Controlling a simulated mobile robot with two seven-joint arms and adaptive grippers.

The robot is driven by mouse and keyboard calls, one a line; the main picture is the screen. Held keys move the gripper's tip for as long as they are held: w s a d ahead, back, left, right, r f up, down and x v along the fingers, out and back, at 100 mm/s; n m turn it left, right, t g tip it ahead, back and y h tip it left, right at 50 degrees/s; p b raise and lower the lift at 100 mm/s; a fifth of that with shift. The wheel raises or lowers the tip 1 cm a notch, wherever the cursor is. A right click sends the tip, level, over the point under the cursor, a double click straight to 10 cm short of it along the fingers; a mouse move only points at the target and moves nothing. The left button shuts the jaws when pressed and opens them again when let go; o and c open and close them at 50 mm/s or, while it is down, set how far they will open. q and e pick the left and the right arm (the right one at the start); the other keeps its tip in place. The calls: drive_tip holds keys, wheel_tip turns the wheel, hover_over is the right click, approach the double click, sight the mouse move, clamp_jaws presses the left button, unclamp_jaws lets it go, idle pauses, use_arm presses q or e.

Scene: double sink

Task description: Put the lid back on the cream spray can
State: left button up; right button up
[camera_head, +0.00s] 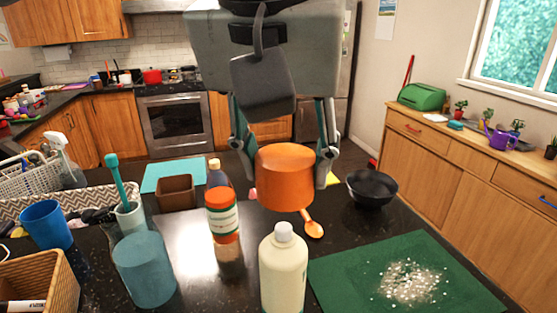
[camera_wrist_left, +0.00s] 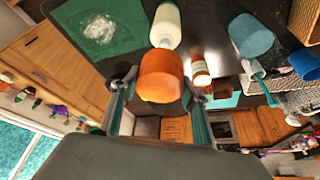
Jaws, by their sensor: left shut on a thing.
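The cream spray can (camera_head: 284,273) stands upright on the dark counter at the front middle, with a small white nozzle on top. It also shows in the left wrist view (camera_wrist_left: 166,24). My left gripper (camera_head: 285,172) is shut on an orange lid (camera_head: 285,178), one finger on each side. In the head view the lid hangs above and behind the can's nozzle, apart from it. The lid shows large in the left wrist view (camera_wrist_left: 161,76), close to the can in the picture. The lid's open underside is hidden. My right gripper is not in view.
An orange-labelled bottle (camera_head: 222,212) and a teal cylinder (camera_head: 145,270) stand left of the can. A black bowl (camera_head: 371,189) and an orange spoon (camera_head: 313,228) lie behind. A green mat (camera_head: 345,275) with white crumbs lies right. A blue cup (camera_head: 46,226) stands far left.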

sight(283, 227)
use_arm(q)
drive_tip(key=shift+s+a+f, duration=0.1)
drive_tip(key=shift+f, duration=1.9)
drive_tip(key=shift+f+b, duration=0.3)
drive_tip(key=shift+f, duration=0.6)
drive_tip(key=shift+f+b, duration=0.2)
drive_tip(key=shift+b, duration=0.15)
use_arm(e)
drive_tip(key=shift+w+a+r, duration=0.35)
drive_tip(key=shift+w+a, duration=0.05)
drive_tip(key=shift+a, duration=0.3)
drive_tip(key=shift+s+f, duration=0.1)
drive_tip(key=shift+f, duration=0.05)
use_arm(q)
drive_tip(key=shift+p, duration=0.6)
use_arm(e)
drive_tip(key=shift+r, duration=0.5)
use_arm(q)
drive_tip(key=shift+f, duration=0.2)
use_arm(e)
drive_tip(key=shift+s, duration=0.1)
